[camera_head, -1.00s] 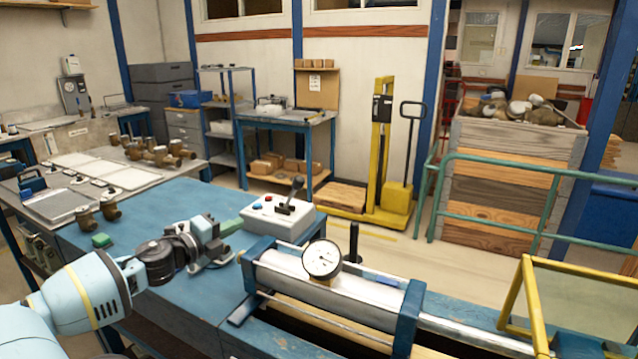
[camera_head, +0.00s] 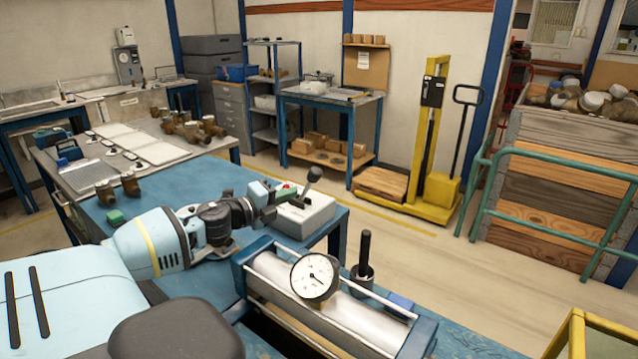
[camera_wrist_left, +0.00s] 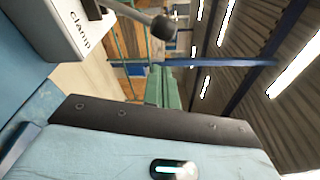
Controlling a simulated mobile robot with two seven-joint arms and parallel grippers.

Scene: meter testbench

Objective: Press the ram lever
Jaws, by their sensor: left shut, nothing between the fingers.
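A white control box (camera_head: 303,214) stands at the far edge of the blue bench. A lever (camera_head: 312,182) with a dark round knob rises from its top, tilted. In the left wrist view the box (camera_wrist_left: 62,30) shows at upper left with the word "clamp", and the lever's knob (camera_wrist_left: 163,27) is above the fingers. My left gripper (camera_head: 284,192) is shut and empty, at the left side of the box, close to the lever. Its green fingers (camera_wrist_left: 165,88) show in the left wrist view. I cannot tell whether they touch the lever. My right gripper is not in view.
A cylinder rig with a pressure gauge (camera_head: 315,277) lies in front of the box. A black upright post (camera_head: 364,255) stands behind the rig. Brass fittings (camera_head: 131,186) and a small green block (camera_head: 116,217) are at left. A yellow lift truck (camera_head: 433,150) stands beyond the bench.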

